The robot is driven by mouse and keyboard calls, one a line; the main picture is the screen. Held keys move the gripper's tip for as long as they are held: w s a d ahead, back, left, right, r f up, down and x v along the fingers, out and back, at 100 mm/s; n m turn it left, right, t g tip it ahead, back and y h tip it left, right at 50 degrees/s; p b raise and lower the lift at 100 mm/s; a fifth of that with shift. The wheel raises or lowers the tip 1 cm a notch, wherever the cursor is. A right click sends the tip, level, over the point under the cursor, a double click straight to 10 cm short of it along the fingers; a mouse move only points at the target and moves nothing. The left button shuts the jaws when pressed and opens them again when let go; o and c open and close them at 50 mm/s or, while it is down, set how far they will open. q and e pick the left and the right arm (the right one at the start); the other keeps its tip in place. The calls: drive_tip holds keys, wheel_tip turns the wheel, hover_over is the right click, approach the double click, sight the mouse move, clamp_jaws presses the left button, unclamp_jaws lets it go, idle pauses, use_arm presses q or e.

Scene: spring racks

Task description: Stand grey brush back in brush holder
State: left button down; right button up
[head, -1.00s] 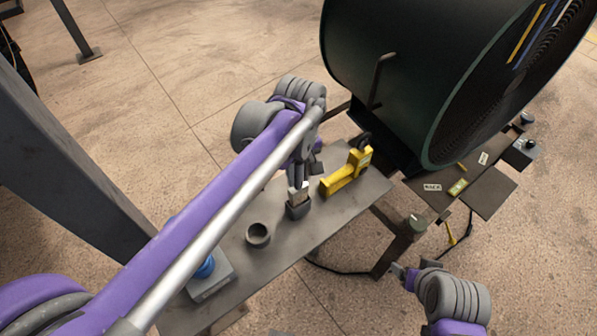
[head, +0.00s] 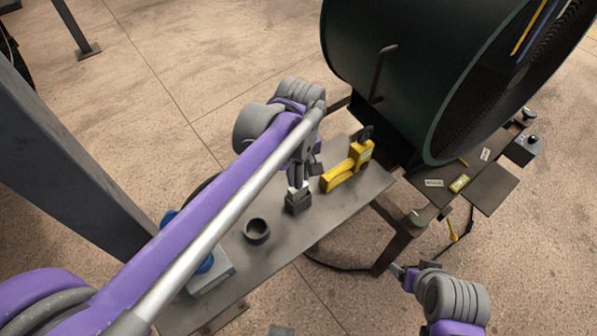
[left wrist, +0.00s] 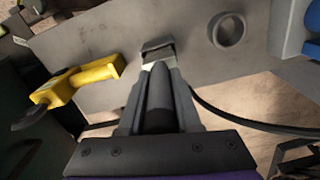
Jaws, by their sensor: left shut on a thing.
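The grey brush (head: 298,205) shows as a small dark block at the tips of my left gripper (head: 298,187), which is shut on it over the bench (head: 335,215). In the left wrist view the brush (left wrist: 157,47) shows at the ends of the shut fingers (left wrist: 158,66); the fingers hide part of it. I cannot tell if it touches the bench. A round dark cup, which looks like the brush holder (head: 257,231), stands left of the brush, apart from it and empty; it also shows in the left wrist view (left wrist: 228,30). My right gripper (head: 398,270) is off the bench's right side, holding nothing visible.
A yellow tool (head: 340,176) lies close to the right of my left gripper. A grey box with a blue knob (head: 212,276) is at the bench's near left end. A large dark green drum (head: 405,80) stands behind. Bench around the cup is clear.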

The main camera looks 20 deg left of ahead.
use_arm(q)
drive_tip(key=shift+f+b, duration=0.55)
drive_tip(key=shift+f, duration=0.55)
drive_tip(key=c, duration=0.5)
unclamp_jaws()
wheel_tip(320, 180, up, 11)
drive_tip(key=shift+s+d+f+p, duration=0.1)
drive_tip(key=shift+s+p, duration=0.05)
drive_tip(key=shift+p, duration=0.2)
